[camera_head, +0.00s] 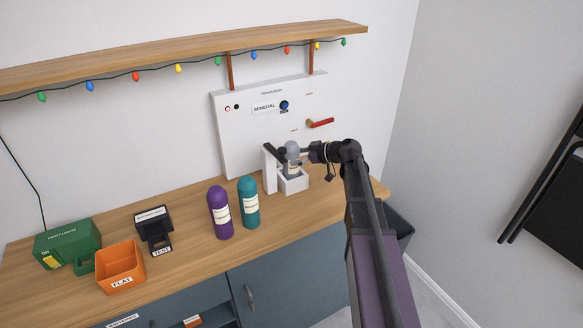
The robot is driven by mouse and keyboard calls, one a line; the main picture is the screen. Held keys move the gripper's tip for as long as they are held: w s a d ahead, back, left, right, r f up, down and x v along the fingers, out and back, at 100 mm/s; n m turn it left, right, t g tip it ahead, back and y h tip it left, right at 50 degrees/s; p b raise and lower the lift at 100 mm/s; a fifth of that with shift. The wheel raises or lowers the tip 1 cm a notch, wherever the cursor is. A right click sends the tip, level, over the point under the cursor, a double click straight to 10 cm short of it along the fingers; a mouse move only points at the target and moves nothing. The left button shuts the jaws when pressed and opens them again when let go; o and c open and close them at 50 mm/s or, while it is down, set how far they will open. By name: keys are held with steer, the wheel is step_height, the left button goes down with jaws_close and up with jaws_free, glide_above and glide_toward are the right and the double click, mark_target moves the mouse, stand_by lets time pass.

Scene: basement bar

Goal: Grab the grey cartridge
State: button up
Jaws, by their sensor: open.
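The grey cartridge (292,148) stands upright in a small white holder (296,186) at the foot of the white panel. Its rounded grey top shows, and a pale label lies below it. My gripper (303,154) comes in from the right at the height of the cartridge's upper part. Its jaws are open. The fingers are small and dark here, and I cannot tell whether they touch the cartridge or reach around it. The cartridge's lower end is hidden inside the holder.
A teal bottle (249,203) and a purple bottle (220,213) stand left of the holder. Farther left are a black tester (154,228), an orange bin (120,268) and a green box (68,245). The white panel (240,150) with a red lever (321,123) rises behind.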

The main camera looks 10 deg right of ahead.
steer(key=shift+b+x, duration=0.3)
steer(key=shift+x, duration=1)
steer(key=c, duration=1.1)
steer(key=shift+r, duration=0.25)
step_height(320, 180, up, 10)
steer(key=p, duration=1)
steer(key=shift+f, duration=0.2)
